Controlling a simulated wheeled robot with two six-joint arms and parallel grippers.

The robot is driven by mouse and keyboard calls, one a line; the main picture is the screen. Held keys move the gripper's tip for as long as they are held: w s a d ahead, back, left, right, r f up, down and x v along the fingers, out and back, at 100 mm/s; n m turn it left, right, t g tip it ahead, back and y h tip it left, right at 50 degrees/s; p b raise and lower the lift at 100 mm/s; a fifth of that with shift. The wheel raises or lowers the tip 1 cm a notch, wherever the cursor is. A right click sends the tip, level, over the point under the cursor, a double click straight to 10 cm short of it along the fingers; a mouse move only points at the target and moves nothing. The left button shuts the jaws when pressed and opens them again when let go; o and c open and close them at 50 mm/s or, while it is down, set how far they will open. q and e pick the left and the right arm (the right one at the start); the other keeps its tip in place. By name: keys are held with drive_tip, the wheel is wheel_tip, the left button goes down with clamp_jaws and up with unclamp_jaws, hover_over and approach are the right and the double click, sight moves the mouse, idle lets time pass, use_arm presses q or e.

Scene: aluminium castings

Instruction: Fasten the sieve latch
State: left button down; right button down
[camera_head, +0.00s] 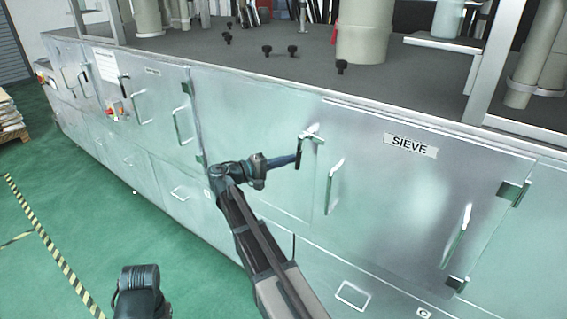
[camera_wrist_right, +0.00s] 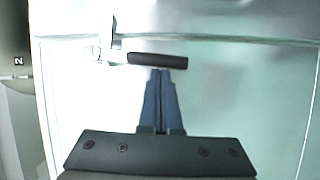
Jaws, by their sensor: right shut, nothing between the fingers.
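The sieve latch (camera_head: 313,134) is a metal fitting at the upper left edge of the door labelled SIEVE (camera_head: 470,170). Its black grip (camera_head: 298,155) hangs down. In the right wrist view the grip (camera_wrist_right: 157,60) lies across the picture, with the metal fitting (camera_wrist_right: 106,52) at its left end. The sieve door looks closed. My right gripper (camera_head: 295,158) is shut and empty, its blue fingertips beside the grip. In the right wrist view the fingertips (camera_wrist_right: 160,74) end just below the grip; I cannot tell whether they touch it. My left gripper is not in view.
The sieve door has bar handles (camera_head: 335,186) (camera_head: 457,236) and hinges (camera_head: 513,192) at its right. Above runs a grey worktop (camera_head: 290,85) with black knobs and beige pipes (camera_head: 363,35). The green floor (camera_head: 70,200) at left is open.

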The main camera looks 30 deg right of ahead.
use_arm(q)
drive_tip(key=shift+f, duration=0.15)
use_arm(e)
drive_tip(key=shift+s+d+f, duration=0.1)
drive_tip(key=shift+s+d, duration=0.05)
drive_tip(key=shift+s, duration=0.2)
idle(0.3)
